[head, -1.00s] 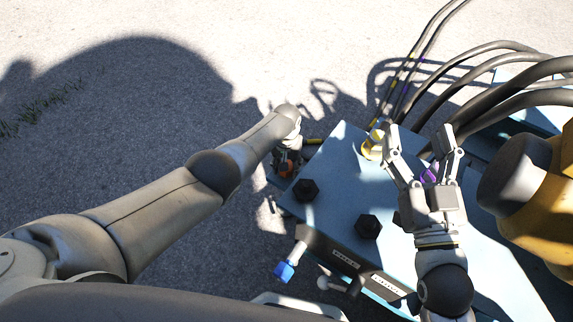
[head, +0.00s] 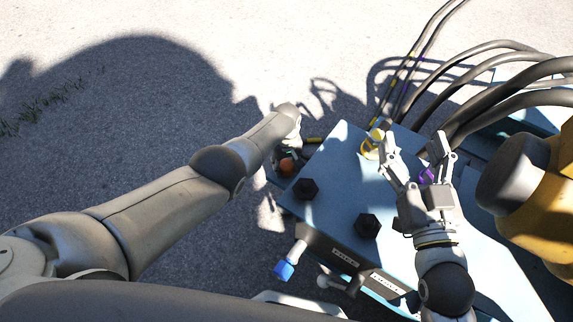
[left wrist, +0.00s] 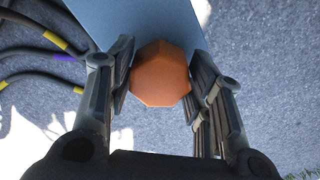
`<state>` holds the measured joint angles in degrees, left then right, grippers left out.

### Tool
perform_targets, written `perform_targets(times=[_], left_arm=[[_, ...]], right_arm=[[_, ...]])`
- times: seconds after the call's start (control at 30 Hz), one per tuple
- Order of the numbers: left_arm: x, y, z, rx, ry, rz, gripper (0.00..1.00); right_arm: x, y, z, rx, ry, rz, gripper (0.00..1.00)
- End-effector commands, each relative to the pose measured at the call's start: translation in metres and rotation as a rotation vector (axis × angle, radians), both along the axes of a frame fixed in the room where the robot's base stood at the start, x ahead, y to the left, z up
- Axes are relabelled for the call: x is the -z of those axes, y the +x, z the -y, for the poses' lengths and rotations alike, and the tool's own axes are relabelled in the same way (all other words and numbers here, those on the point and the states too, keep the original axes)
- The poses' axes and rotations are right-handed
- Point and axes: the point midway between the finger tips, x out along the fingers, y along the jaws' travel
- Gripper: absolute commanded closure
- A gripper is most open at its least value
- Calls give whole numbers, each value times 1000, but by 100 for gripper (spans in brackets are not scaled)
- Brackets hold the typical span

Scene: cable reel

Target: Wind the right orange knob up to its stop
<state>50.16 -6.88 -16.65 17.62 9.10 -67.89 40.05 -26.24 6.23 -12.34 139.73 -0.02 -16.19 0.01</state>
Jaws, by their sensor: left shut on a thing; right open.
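An orange knob (head: 287,166) sits at the left side of the pale blue box (head: 345,140), partly hidden behind my left arm. In the left wrist view the orange knob (left wrist: 160,75) is faceted and lies between the two fingers. My left gripper (left wrist: 162,85) is shut on it, with a finger against each side. In the head view my left gripper (head: 288,150) is mostly hidden under its own wrist. My right gripper (head: 412,160) is open and empty above the right part of the box. No second orange knob is seen.
Two black knobs (head: 306,188) stand on the box top. A blue-tipped lever (head: 285,269) projects from its front. A yellow ring (head: 371,147) and a purple part (head: 427,176) lie near my right gripper. Thick dark cables (head: 510,85) run at the right. The ground at left is clear.

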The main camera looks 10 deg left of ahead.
Motion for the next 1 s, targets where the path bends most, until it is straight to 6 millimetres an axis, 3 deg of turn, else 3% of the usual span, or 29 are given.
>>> perform_targets(times=[0.37, 0.4, 0.53, 1.0], left_arm=[[0, 0, 0, -3, 0, 0, 77], [0, 0, 0, -3, 0, 0, 51], [0, 0, 0, -3, 0, 0, 34], [-3, 1, 0, -2, 0, 1, 34]], right_arm=[[0, 0, 0, 1, 0, -1, 31], [0, 0, 0, 1, 0, -1, 31], [0, 0, 1, 1, 0, 1, 31], [2, 0, 1, 0, -3, -2, 31]])
